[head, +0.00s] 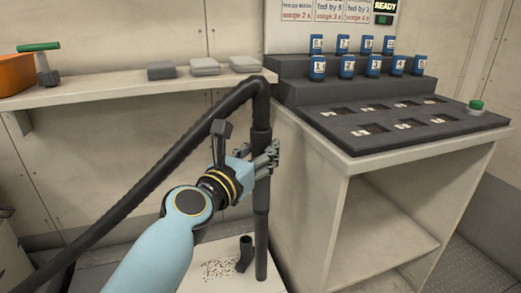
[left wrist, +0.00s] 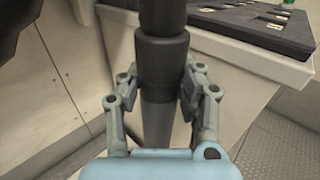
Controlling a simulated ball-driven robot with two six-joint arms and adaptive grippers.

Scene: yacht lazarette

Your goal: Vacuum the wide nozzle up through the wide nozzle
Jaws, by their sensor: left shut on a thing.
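My left gripper (head: 267,160) is shut on the upright black vacuum wand (head: 262,215), around its upper part below the bend. In the left wrist view, the fingers (left wrist: 160,100) lie on both sides of the wand (left wrist: 161,50). A thick black hose runs from the wand's top down to the lower left. The wand's lower end is down at the white board (head: 208,283); I cannot tell whether it touches. A small dark angled piece, seemingly the wide nozzle (head: 244,254), stands on the board just left of the wand. My right gripper is not in view.
Small white bits (head: 218,269) lie left of the nozzle. A bench (head: 350,160) with dark sockets, numbered blue holders and a green button (head: 476,105) stands right of the wand. A wall shelf (head: 120,90) holds grey blocks (head: 205,67), a green-handled tool (head: 42,62) and an orange box (head: 14,74).

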